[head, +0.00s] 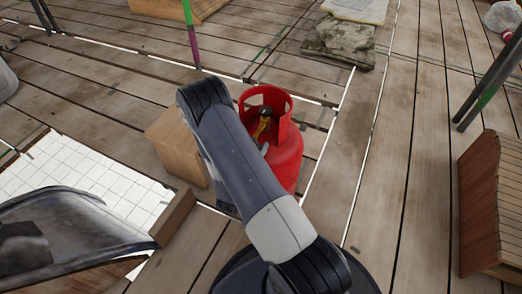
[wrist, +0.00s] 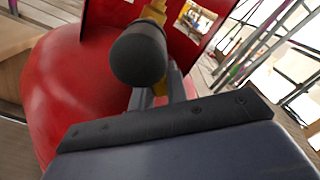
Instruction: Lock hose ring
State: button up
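A red gas cylinder (head: 287,165) with a cut-out collar stands on the plank floor, partly hidden behind my arm. It fills the left of the wrist view (wrist: 60,90). A yellow brass valve (head: 262,128) with a dark knob (head: 265,111) sits inside the collar. In the wrist view a dark rounded end (wrist: 139,55) stands in front of the yellow valve (wrist: 158,28). My gripper (wrist: 165,88) is right at the valve, its grey fingers partly hidden behind the dark end. I cannot tell whether they touch or grip it. I cannot make out a separate hose ring.
A wooden box (head: 177,145) stands left of the cylinder. White tiles (head: 85,180) lie further left. A stone-like block (head: 340,40) lies behind, scaffold poles (head: 490,80) stand right, and a shingled wooden piece (head: 495,205) is at the right edge. Planks right of the cylinder are clear.

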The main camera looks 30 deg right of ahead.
jog(key=o, duration=0.4)
jog(key=shift+o, duration=0.2)
